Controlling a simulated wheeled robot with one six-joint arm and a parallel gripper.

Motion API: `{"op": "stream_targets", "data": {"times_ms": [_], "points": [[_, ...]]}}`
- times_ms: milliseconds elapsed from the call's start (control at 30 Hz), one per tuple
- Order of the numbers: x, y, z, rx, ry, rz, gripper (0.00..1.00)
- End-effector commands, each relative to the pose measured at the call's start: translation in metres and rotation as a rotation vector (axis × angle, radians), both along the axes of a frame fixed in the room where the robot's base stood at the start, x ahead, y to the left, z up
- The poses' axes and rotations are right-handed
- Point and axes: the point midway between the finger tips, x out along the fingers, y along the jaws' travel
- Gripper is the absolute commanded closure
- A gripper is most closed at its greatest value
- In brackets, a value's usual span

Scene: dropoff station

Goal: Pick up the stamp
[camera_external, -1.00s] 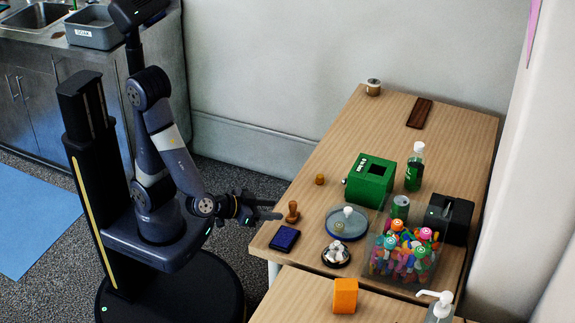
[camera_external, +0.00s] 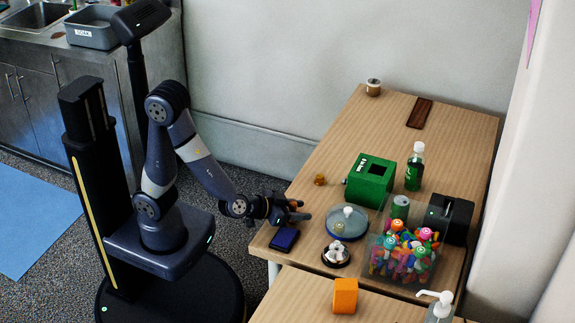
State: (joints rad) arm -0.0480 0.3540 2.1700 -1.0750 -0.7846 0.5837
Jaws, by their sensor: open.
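The stamp (camera_external: 294,204) is brown and wooden, with a rounded handle. It stands near the front left edge of the table, and my gripper largely hides it. My gripper (camera_external: 303,211) is open, reaching in from the left at the stamp. Its dark fingers lie around or right beside the stamp; I cannot tell whether they touch it. A blue ink pad (camera_external: 284,239) lies just below the gripper in the picture.
Right of the gripper are a round glass-lidded dish (camera_external: 347,223), a small dark bowl (camera_external: 336,254) and a clear bin of colourful items (camera_external: 401,265). A green box (camera_external: 371,180) and a small brown object (camera_external: 320,180) stand behind. The table's far half (camera_external: 390,125) is mostly clear.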

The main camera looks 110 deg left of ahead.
Motion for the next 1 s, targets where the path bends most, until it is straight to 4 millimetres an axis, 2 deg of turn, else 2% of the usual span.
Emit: {"op": "stream_targets", "data": {"times_ms": [200,733,1000], "points": [[0.0002,-0.0001,0.0003,0.000,0.000,-0.001,0.57],[0.0001,-0.0002,0.0003,0.000,0.000,-0.001,1.00],[0.0001,-0.0002,0.0030,0.000,0.000,-0.001,1.00]]}}
